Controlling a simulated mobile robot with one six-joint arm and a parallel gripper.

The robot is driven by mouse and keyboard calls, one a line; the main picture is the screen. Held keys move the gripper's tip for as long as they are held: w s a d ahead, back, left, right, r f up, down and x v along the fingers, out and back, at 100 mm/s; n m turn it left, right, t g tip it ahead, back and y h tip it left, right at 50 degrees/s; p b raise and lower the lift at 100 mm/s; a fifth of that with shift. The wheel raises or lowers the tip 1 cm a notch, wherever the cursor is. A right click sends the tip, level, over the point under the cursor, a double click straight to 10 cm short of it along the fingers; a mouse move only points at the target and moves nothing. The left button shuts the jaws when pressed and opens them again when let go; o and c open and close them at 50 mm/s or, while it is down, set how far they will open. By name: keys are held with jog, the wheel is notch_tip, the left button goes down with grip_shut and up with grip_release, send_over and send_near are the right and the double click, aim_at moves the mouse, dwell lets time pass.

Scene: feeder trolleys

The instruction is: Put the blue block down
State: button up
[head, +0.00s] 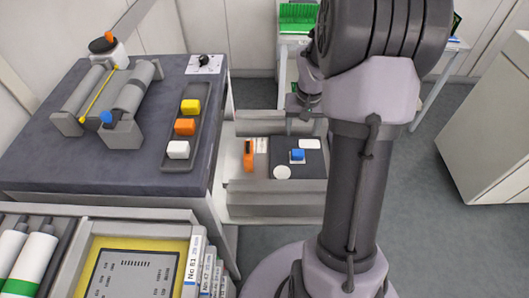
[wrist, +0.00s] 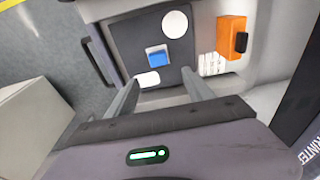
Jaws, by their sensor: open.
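The blue block (head: 298,154) rests on a small pale square on a dark mat (head: 285,169). In the wrist view the blue block (wrist: 157,58) lies ahead of the fingertips, roughly centred between them. My gripper (wrist: 161,78) is open and empty, its two fingers apart and neither touching the block. In the head view the fingers are too small to make out well, and the arm covers part of the scene right of the mat.
At left, a grey-topped bench (head: 60,178) holds a tray with yellow, orange and white blocks, and rollers. A pale cabinet (head: 490,130) stands at right.

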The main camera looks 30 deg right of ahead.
jog(key=s+a+r+t, duration=0.3)
jog(key=s+a+r, duration=0.1)
jog(key=a+r, duration=1.15)
jog(key=s+a+r+n+t+y, duration=0.1)
jog(key=s+a+y, duration=0.1)
jog(key=s+a, duration=1)
jog(key=shift+s+a+r+n+t+y, duration=0.2)
jog(key=shift+a+r+n+t+y, duration=0.15)
jog(key=shift+a, duration=0.5)
